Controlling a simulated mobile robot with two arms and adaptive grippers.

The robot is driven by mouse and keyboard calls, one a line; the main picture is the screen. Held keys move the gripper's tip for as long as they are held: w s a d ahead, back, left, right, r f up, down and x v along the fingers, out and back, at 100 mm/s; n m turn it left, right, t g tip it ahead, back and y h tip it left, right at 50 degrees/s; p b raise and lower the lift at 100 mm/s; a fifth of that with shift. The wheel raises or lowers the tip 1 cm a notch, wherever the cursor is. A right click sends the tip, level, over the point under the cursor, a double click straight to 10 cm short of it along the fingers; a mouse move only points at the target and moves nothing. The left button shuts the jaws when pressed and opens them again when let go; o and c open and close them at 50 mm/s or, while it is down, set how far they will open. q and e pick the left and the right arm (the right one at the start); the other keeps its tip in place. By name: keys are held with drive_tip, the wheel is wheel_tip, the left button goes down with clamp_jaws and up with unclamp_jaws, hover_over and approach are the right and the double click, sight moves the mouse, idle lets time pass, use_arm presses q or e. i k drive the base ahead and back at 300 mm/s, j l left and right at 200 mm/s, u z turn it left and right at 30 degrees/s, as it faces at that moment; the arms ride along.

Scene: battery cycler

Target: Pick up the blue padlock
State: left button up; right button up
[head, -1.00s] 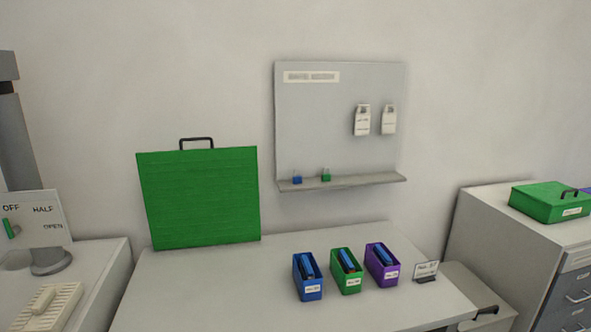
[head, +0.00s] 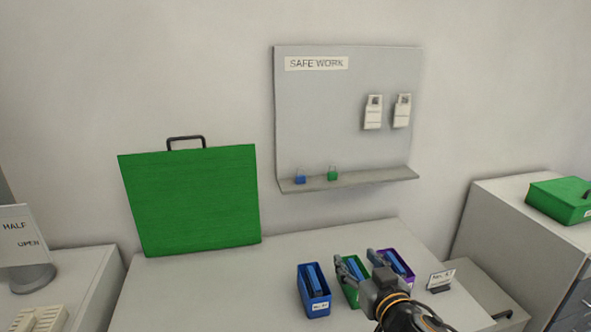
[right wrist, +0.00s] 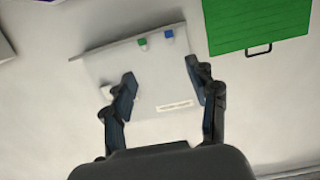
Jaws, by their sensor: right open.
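The small blue padlock (head: 300,179) stands on the left part of the shelf (head: 350,181) below the SAFE WORK board. A green padlock (head: 332,174) stands to its right. In the right wrist view, which is upside down, the blue padlock (right wrist: 168,34) and green padlock (right wrist: 142,41) show beyond my fingers, at a distance. My right gripper (head: 359,264) is open and empty. In the head view it covers part of the green and purple bins, below and right of the padlocks. My left gripper is not in view.
A blue bin (head: 314,291), a green bin (head: 350,292) and a purple bin (head: 399,263) stand on the table (head: 230,290). A green panel with a handle (head: 190,200) leans on the wall at left. White tags (head: 373,112) hang on the board.

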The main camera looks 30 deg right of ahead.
sight(300, 179)
drive_tip(key=i+l, duration=0.15)
drive_tip(key=i, duration=0.3)
drive_tip(key=i+l, duration=0.15)
drive_tip(key=i, duration=0.3)
